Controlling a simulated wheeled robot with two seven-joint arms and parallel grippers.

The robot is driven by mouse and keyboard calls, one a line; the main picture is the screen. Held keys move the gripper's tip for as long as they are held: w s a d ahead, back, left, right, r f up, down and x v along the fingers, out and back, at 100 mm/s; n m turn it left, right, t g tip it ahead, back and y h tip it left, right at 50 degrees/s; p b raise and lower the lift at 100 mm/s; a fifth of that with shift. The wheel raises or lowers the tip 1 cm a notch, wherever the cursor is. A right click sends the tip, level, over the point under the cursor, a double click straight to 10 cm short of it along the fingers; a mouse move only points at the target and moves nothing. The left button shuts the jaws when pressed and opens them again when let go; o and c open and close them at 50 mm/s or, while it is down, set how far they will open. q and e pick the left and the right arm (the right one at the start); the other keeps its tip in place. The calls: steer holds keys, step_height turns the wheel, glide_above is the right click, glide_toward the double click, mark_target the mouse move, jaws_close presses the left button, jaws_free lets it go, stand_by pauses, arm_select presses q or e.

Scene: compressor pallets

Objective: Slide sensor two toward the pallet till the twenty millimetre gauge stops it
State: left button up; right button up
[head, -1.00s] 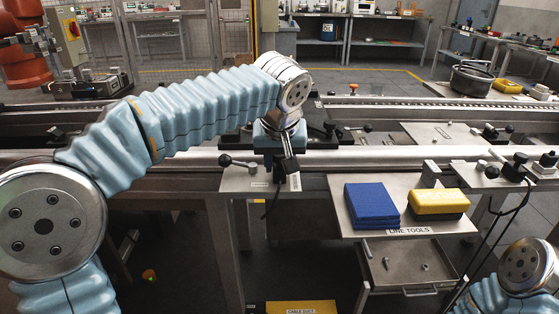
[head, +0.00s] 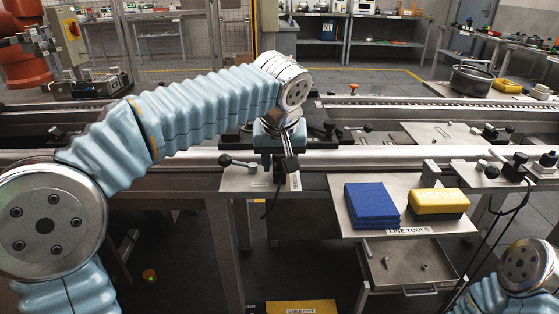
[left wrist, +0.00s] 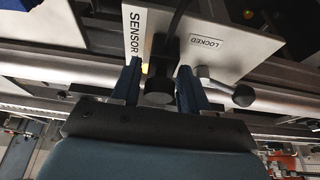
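A sensor bracket sits on the front rail, its pale plate (head: 245,180) marked SENSOR in the left wrist view; the number is hidden. A LOCKED label (left wrist: 207,43) and a black-knobbed lever (left wrist: 243,96) are on the plate; the lever also shows in the head view (head: 226,160). My left gripper (left wrist: 160,82) has one blue finger on each side of the dark round sensor part (left wrist: 158,92); narrow gaps seem to show. A dark pallet (head: 322,141) lies behind, partly covered by my arm. I cannot make out the gauge. My right gripper is out of view.
A shelf marked LINE TOOLS (head: 408,231) holds a blue block (head: 371,205) and a yellow block (head: 438,204). Another bracket with cables (head: 500,172) stands on the rail at right. The silver rail (head: 390,157) is clear between the brackets.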

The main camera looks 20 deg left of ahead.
arm_select(q)
steer(key=o, duration=0.3)
